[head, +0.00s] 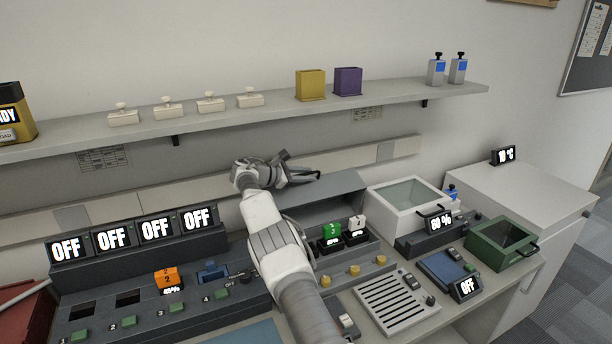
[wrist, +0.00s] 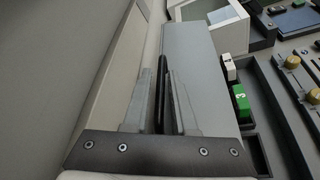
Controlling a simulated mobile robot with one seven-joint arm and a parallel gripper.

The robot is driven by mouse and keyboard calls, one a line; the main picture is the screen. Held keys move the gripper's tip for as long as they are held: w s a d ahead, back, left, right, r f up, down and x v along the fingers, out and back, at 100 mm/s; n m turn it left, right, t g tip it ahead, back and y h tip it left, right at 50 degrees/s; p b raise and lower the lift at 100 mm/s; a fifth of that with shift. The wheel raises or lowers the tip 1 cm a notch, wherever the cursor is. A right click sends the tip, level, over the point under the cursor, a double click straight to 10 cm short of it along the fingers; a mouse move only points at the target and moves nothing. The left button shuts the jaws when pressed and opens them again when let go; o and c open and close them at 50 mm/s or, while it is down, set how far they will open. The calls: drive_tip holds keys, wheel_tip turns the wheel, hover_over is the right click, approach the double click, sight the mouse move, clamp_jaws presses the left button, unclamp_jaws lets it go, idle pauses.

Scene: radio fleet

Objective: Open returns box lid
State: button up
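No box carries a readable returns label, so I cannot tell which is the returns box. My gripper (head: 312,174) is at the back wall, above a grey sloped panel (head: 335,187), well left of both boxes. In the wrist view my gripper (wrist: 163,100) has its fingers close together, with a dark narrow bar between them. I cannot tell whether they grip it.
The grey panel (wrist: 200,60) lies just right of the fingers in the wrist view. Radios in a dark charger (head: 345,254) stand below. The white cabinet top (head: 530,190) is mostly clear.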

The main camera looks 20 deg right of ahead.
drive_tip(key=b+v, duration=0.1)
drive_tip(key=v, duration=1.6)
drive_tip(key=shift+r, duration=0.2)
drive_tip(key=shift+s+a, duration=0.1)
